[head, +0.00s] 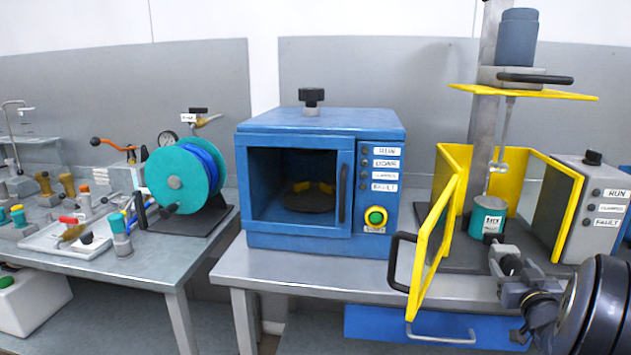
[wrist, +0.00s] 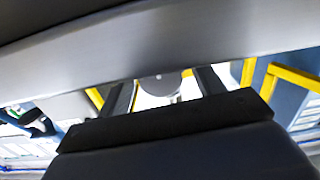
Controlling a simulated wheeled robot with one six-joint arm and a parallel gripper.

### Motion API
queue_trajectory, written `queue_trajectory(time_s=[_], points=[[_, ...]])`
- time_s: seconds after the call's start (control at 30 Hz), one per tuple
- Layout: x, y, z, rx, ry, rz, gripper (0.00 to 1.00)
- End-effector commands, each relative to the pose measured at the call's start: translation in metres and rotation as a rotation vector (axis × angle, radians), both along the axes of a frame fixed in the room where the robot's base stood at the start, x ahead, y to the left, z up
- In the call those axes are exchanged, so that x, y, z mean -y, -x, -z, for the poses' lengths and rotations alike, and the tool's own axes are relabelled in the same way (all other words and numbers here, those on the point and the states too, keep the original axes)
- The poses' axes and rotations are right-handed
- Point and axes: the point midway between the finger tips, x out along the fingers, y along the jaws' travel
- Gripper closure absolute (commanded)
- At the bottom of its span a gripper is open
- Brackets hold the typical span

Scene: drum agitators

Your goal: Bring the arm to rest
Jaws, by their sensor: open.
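My arm reaches in from the lower right of the head view, and my gripper (head: 505,258) is low in front of the open yellow guard. A teal can (head: 487,220) with a white label stands upright inside the guard, just behind my gripper; I cannot tell whether they touch. In the wrist view my gripper (wrist: 163,88) has its two dark fingers apart, with a pale grey round surface (wrist: 160,84) showing beyond them. Large grey and dark parts of mine hide most of that view.
The yellow-framed guard door (head: 432,245) stands open towards me, left of my arm. The agitator motor (head: 516,38) is above the can on a column. A blue cabinet (head: 320,122) stands left, and a control box (head: 598,205) right. The bench front (head: 300,275) is clear.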

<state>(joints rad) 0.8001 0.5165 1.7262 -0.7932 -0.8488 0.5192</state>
Motion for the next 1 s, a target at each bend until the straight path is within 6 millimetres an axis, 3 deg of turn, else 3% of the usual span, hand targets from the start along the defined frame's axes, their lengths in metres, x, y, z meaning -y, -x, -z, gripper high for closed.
queue_trajectory(time_s=[0.53,0.83,0.93,1.0], points=[[0.000,0.000,0.001,0.016,-0.069,0.000,0.36],[0.000,0.001,0.005,-0.014,0.063,0.001,0.36],[-0.001,0.007,0.003,-0.034,0.145,0.002,0.36],[-0.004,0.023,0.000,-0.034,0.138,0.004,0.36]])
